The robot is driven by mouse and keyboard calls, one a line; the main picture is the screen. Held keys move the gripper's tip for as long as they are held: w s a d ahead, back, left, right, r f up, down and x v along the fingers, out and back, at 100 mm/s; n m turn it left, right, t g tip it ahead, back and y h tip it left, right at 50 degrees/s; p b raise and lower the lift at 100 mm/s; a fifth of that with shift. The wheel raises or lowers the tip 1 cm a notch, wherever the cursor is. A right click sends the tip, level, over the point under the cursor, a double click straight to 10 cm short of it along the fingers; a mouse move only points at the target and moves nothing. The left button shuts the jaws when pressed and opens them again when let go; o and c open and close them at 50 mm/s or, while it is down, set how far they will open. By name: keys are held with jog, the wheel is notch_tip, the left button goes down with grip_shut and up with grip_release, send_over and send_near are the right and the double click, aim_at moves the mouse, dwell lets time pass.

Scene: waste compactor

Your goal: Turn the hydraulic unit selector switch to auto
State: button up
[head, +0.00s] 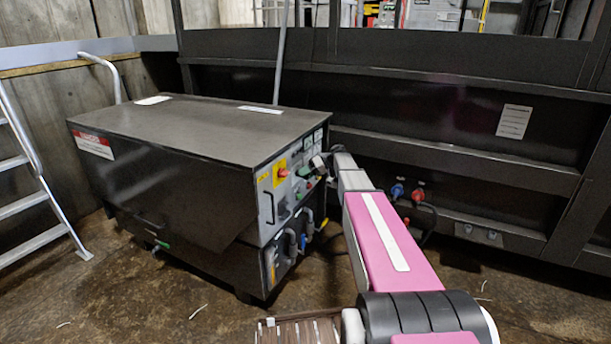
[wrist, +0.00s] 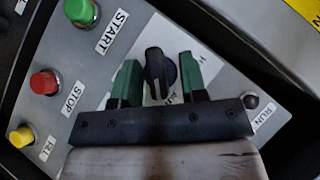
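The selector switch is a black round knob (wrist: 158,68) with a white pointer line on a pale label plate, in the middle of the wrist view. The plate's lettering is partly hidden by my gripper. My gripper (wrist: 161,78) has green fingers, one on each side of the knob, spread with the knob between them. I cannot tell whether either finger touches it. In the head view the hydraulic unit (head: 190,135) is a dark box with a grey control panel on its right end. My gripper (head: 312,168) is at that panel; its fingers and the knob are too small to make out there.
A green START button (wrist: 80,12), a red STOP button (wrist: 45,82) and a yellow button (wrist: 21,136) sit left of the fingers. A small dark RUN lamp (wrist: 251,101) is close on the right. A red-and-yellow switch (head: 281,172) and a handle are also on the panel.

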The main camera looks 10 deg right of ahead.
jog(key=v, duration=1)
jog(key=shift+d+r, duration=0.25)
jog(key=shift+d, duration=0.1)
jog(key=shift+s, duration=0.1)
jog(key=s+a+f+m+h, duration=0.2)
jog(key=s+a+f+h, duration=0.1)
jog(key=s, duration=0.9)
jog(key=s+a+f+m+h, duration=0.2)
jog(key=s+f+h, duration=0.3)
jog(key=s, duration=0.8)
jog(key=s+a+f+m+h, duration=0.2)
jog(key=s+a+f+h, duration=0.2)
jog(key=s+f, duration=0.3)
jog(key=s, duration=0.5)
jog(key=shift+s+a+f+m, duration=0.2)
jog(key=shift+s+f+m, duration=0.2)
